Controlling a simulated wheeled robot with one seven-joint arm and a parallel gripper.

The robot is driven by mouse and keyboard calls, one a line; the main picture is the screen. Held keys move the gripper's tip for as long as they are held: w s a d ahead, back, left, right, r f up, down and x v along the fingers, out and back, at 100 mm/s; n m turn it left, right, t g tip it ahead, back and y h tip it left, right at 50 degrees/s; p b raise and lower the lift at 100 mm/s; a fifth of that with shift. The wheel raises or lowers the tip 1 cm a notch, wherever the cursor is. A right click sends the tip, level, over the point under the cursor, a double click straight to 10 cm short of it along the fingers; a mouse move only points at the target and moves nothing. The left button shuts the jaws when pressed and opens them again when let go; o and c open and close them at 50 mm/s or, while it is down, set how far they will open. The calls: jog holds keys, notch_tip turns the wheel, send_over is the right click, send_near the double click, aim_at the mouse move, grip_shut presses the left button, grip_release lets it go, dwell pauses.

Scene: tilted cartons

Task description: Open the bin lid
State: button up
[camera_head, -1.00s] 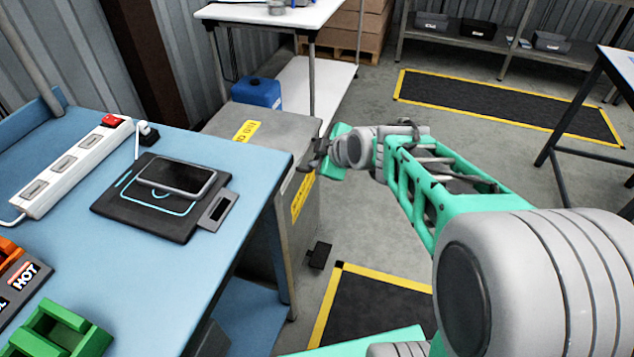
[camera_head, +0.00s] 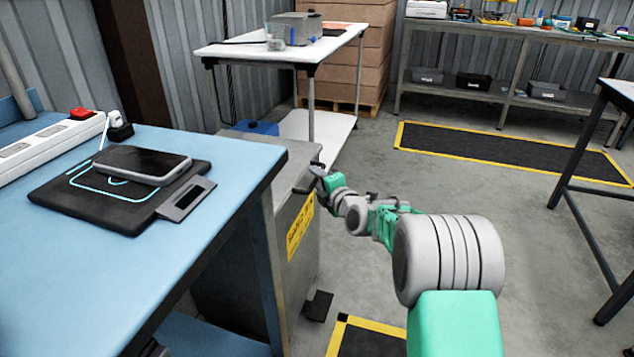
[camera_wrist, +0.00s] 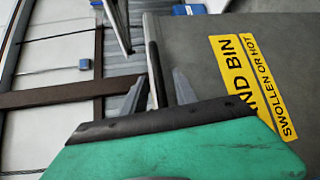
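The bin (camera_head: 305,262) is a grey metal box beside the blue bench, with a yellow label on its front and a dark pedal (camera_head: 318,305) at its foot. Its grey lid (camera_head: 245,148) looks flat and down, partly hidden by the bench. My gripper (camera_head: 316,178) is at the lid's front edge, by a dark handle-like piece. In the wrist view my gripper (camera_wrist: 158,78) has its fingers apart, with the edge between or behind them; contact cannot be told.
The blue bench (camera_head: 225,205) at left carries a phone (camera_head: 143,164) on a dark pad and a white power strip. A blue container (camera_head: 255,127) and a white-topped table (camera_head: 345,38) stand behind the bin. Floor (camera_head: 490,210) to the right is clear up to a dark-legged table.

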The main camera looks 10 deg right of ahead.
jog(key=shift+w, duration=0.3)
jog(key=shift+c, duration=0.4)
grip_shut()
dwell(0.8)
